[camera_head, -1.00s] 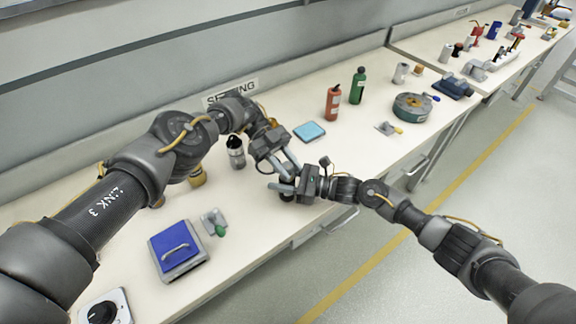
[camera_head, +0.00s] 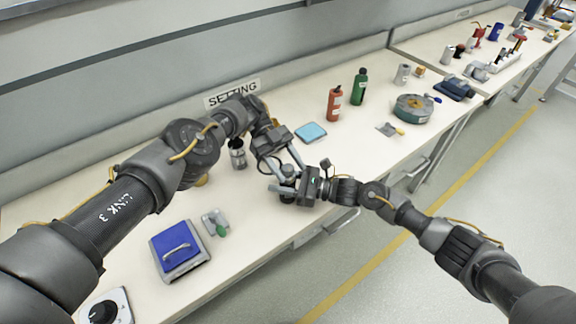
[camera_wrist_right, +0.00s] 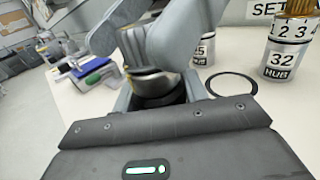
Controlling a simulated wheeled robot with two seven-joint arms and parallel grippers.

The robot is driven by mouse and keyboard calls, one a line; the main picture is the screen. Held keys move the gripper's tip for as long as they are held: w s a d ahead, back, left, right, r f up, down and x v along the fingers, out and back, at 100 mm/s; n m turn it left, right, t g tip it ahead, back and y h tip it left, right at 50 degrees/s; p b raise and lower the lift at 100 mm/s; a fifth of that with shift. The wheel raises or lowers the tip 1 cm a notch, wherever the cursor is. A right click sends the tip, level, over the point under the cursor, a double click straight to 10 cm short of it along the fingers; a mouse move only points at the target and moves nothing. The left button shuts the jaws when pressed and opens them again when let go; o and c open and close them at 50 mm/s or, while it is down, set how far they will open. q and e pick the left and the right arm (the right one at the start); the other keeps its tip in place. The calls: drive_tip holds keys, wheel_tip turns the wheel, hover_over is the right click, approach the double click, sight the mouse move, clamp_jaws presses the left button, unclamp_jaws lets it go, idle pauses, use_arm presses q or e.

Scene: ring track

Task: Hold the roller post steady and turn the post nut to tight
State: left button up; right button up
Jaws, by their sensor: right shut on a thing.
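My right gripper (camera_head: 300,190) is near the front edge of the bench, shut on the dark lower part of a small upright piece, which I take to be the roller post (camera_wrist_right: 157,98). A grey rounded part, which may be the post nut (camera_wrist_right: 150,78), sits just above this in the right wrist view. My left gripper (camera_head: 290,172) is at the same spot, its pale fingers spread apart over the top of the post. Its fingers fill the upper middle of the wrist view and hide much of the post. I cannot tell whether they touch the nut.
A blue-lidded box (camera_head: 178,248) and a small green-handled part (camera_head: 216,222) lie at left. A thin dark ring (camera_wrist_right: 232,85) lies nearby.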

sight(288, 166)
use_arm(q)
drive_tip(key=shift+r, duration=0.5)
use_arm(e)
drive_tip(key=shift+w, duration=0.1)
use_arm(q)
wheel_tip(288, 166, up, 9)
idle(0.3)
